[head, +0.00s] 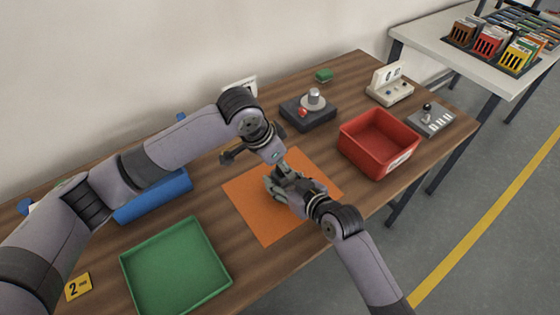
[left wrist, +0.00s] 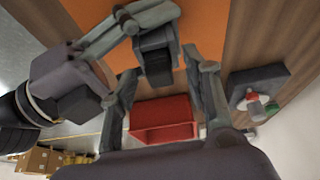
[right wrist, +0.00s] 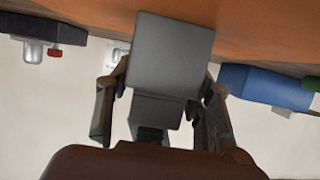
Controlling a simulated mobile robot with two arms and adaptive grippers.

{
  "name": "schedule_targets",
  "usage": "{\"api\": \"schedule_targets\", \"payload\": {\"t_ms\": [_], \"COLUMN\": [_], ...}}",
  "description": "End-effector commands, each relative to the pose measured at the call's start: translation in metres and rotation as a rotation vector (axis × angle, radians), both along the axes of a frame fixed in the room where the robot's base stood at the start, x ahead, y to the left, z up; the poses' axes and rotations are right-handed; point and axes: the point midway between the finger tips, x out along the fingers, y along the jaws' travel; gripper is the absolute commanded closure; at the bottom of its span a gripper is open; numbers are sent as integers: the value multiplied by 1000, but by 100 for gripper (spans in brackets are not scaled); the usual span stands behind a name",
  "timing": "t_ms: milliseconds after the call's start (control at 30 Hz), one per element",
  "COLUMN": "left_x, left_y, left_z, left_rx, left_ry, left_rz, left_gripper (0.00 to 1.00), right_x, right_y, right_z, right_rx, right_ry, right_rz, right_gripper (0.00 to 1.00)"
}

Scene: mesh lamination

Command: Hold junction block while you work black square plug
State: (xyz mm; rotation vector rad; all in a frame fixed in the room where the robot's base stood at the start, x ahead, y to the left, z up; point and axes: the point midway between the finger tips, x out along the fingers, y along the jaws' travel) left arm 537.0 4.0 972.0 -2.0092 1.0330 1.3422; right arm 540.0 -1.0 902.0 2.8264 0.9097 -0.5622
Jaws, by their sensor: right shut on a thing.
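A dark grey square-faced block, which I take for the junction block (right wrist: 170,50), is held by my right gripper (head: 283,184) just above the orange mat. The fingers of my right gripper show on both sides of it in the right wrist view (right wrist: 160,88). A smaller dark square piece (right wrist: 157,111) shows below it there; I cannot tell surely whether it is the black square plug. In the left wrist view the held dark block (left wrist: 155,52) lies beyond the spread fingers of my left gripper (left wrist: 162,65). My left gripper appears open and empty.
The orange mat (head: 262,222) lies under the grippers. A dark box with a red button (head: 308,115) is behind. Bare wood is between them.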

Motion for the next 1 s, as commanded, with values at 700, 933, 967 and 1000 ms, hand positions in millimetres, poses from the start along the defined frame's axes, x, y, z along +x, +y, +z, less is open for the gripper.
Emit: {"api": "schedule_targets", "payload": {"t_ms": [700,933,967,1000], "left_x": [0,0,0,0], "left_y": [0,0,0,0], "left_z": [0,0,0,0], "left_rx": [0,0,0,0], "left_ry": [0,0,0,0], "left_rz": [0,0,0,0], "left_gripper": [100,92,94,97], "right_x": [0,0,0,0], "right_y": [0,0,0,0], "right_z": [-1,-1,-1,-1], "right_rx": [0,0,0,0], "right_ry": [1,1,1,1], "right_rz": [1,1,1,1], "right_gripper": [100,100,100,100]}}
